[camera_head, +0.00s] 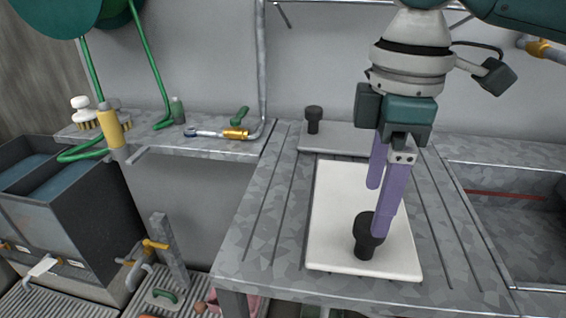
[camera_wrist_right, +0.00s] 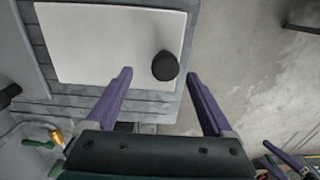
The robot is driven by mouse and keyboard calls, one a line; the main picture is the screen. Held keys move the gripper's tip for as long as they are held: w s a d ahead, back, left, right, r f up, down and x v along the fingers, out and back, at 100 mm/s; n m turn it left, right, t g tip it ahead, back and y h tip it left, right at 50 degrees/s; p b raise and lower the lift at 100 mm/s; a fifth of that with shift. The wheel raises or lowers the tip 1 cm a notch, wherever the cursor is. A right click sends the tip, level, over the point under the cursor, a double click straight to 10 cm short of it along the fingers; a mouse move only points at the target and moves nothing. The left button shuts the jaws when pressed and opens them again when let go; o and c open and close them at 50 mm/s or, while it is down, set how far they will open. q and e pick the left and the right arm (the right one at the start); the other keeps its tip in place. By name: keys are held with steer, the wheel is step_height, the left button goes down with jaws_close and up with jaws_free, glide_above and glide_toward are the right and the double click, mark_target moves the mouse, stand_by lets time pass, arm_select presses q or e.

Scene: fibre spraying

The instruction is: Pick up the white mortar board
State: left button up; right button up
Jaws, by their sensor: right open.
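The white mortar board (camera_head: 335,225) lies flat on the grey slatted table. A black knob handle (camera_head: 362,245) stands upright near its front end. The board also shows in the wrist view (camera_wrist_right: 105,45), with the knob (camera_wrist_right: 165,66) near its right edge. My right gripper (camera_head: 379,210) points down over the board, its purple fingers spread. In the wrist view the knob appears between and just beyond the two fingertips (camera_wrist_right: 158,75), with a gap to each. In the head view one finger overlaps part of the knob.
A grey board (camera_head: 340,138) with its own black knob (camera_head: 313,118) lies behind the white board. A shelf at the left holds a hose with a brass fitting (camera_head: 236,134) and bottles. A dark tank (camera_head: 110,170) stands further left. A recessed basin (camera_head: 515,215) is at the right.

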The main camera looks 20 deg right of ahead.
mark_target(369, 233)
steer(key=f, duration=0.6)
steer(key=shift+s+a+f+b, duration=0.25)
steer(key=shift+s+b, duration=0.1)
jaws_close()
stand_by(0.3)
steer(key=shift+r, duration=0.1)
